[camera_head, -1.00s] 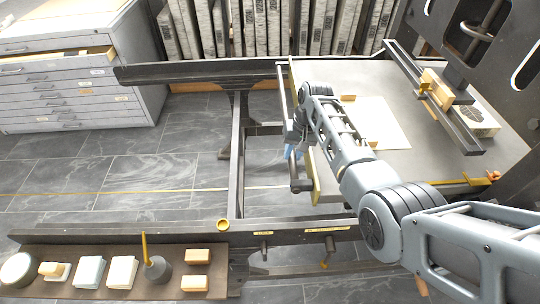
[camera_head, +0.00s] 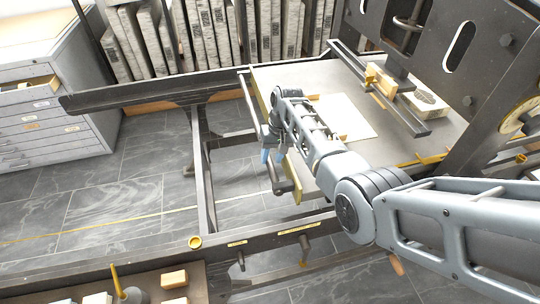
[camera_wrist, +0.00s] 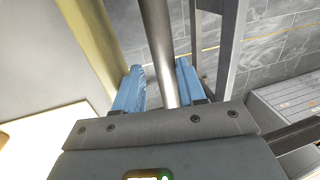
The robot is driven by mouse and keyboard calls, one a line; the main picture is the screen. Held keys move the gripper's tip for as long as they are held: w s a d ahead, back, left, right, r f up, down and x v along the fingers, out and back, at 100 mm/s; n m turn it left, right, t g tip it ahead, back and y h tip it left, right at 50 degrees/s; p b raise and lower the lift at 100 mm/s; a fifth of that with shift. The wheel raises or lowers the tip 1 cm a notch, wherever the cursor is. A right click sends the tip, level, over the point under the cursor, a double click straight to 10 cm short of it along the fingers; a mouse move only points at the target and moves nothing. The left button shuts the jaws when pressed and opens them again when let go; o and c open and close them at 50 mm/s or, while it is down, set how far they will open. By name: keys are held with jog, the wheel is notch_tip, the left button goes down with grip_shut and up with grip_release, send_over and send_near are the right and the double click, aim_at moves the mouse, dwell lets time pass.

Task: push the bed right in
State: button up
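The bed (camera_head: 358,84) is a flat grey slab with a pale sheet or stone (camera_head: 345,118) on it. It lies on the dark rails of the press, its right part under the scraper beam (camera_head: 385,90). A metal handle bar (camera_head: 268,160) runs along the bed's left end; the bar also shows in the wrist view (camera_wrist: 157,45). My gripper (camera_head: 272,156) is at this bar, outside the bed's left edge. In the wrist view its two blue fingers (camera_wrist: 161,85) stand apart, one on each side of the bar, with a narrow gap at the left finger.
The left stretch of the rails (camera_head: 160,90) is bare, with a crossbar (camera_head: 205,175) between them. A tool shelf (camera_head: 145,285) is at the lower left. A drawer cabinet (camera_head: 45,110) and upright stones (camera_head: 220,35) stand behind. The tall press frame (camera_head: 440,40) is at the right.

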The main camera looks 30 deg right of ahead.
jog(key=shift+o, duration=0.9)
notch_tip(320, 180, up, 8)
jog(key=d, duration=0.1)
jog(key=shift+s+d, duration=0.15)
jog(key=shift+s, duration=0.05)
jog(key=shift+f, duration=0.15)
